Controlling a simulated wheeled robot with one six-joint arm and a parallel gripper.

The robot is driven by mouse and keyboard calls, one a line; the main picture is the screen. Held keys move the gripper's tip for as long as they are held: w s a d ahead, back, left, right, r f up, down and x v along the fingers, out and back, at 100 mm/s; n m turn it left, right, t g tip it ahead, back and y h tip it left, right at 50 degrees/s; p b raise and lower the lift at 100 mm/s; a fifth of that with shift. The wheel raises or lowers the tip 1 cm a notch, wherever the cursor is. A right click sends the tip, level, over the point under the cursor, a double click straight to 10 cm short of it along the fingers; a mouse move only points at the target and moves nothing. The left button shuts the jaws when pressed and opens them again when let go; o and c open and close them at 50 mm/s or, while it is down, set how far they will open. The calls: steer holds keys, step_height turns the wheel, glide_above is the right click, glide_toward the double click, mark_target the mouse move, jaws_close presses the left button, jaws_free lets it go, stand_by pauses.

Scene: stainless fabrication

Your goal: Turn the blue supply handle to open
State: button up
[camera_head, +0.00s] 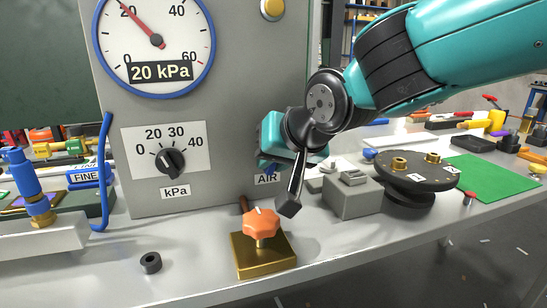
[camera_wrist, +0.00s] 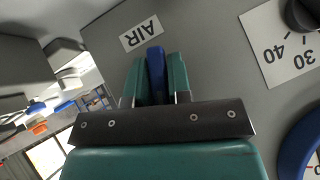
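The blue supply handle (camera_wrist: 155,62) shows in the wrist view as a narrow blue bar beside the AIR label (camera_wrist: 140,34). My gripper (camera_wrist: 157,80) has its two teal fingers on either side of the bar, close against it, and appears shut on it. The bar's end sticks out a little past the fingertips. In the head view my gripper (camera_head: 272,158) is at the panel's lower right, just above the AIR label (camera_head: 267,179), and hides most of the handle. The grey panel (camera_head: 230,110) carries a gauge (camera_head: 150,65) with its needle near 20.
A black kPa knob (camera_head: 170,162) is on the panel. Below my gripper an orange knob (camera_head: 262,224) stands on a brass block (camera_head: 262,258). A grey box (camera_head: 352,195) and a dark round plate (camera_head: 415,172) stand to the right. A blue pipe (camera_head: 102,170) runs along the panel's left edge.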

jaws_close()
steer(key=shift+a+r+n+h+p, duration=0.15)
steer(key=shift+n+h+p, duration=0.35)
steer(key=shift+h+p, duration=0.6)
steer(key=shift+d+f+n+t+h+p, duration=0.2)
steer(key=shift+n+t+h+p, duration=0.15)
steer(key=shift+p, duration=0.25)
steer(key=o, duration=0.6)
jaws_free()
steer(key=shift+o, duration=0.2)
steer(key=shift+r, duration=0.1)
steer(key=p+v, duration=0.2)
steer(key=v, duration=1.5)
